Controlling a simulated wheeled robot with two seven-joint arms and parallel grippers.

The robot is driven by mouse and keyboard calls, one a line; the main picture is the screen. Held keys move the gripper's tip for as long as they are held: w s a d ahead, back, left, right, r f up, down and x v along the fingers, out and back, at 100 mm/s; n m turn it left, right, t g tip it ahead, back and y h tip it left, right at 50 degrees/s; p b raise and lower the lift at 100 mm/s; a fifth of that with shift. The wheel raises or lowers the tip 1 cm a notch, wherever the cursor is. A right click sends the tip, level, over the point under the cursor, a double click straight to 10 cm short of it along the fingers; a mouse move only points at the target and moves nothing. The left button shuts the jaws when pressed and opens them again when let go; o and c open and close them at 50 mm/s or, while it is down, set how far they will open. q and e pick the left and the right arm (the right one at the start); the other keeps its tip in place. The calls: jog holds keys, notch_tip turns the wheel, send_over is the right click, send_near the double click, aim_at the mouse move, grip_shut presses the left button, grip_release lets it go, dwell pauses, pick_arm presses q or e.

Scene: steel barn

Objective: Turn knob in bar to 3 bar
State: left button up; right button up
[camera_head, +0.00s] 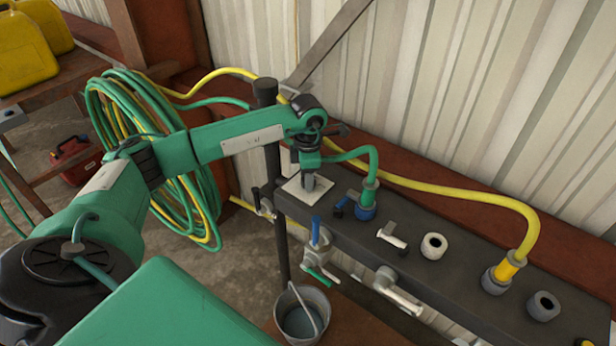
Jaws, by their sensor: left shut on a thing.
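My left arm reaches in from the left, and its gripper (310,182) points down over the left end of the dark bench-like bar (345,232). The gripper is shut on a knob, mostly hidden by the fingers, at the middle of a square white plate (293,188). The plate lies flat on top of the bar. Its scale marks and the knob's pointer are too small or covered to read. My right gripper is not in view.
Right of the plate, a green hose (369,180) and a yellow hose (534,225) join the bar, with taps between. Several valves hang along its front. A bucket (301,318) stands below. Coiled hoses (130,115) hang behind my arm. A corrugated wall (450,80) closes the back.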

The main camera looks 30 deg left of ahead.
pick_arm(q)
jog(key=shift+r, duration=0.15)
jog(key=o, duration=1)
notch_tip(320, 180, up, 14)
jog(key=b, duration=0.2)
jog(key=shift+b, duration=0.4)
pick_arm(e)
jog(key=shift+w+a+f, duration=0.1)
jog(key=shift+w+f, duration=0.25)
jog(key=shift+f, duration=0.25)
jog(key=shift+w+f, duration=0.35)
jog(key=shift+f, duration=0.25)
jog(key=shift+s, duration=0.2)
pick_arm(q)
jog(key=shift+f, duration=0.25)
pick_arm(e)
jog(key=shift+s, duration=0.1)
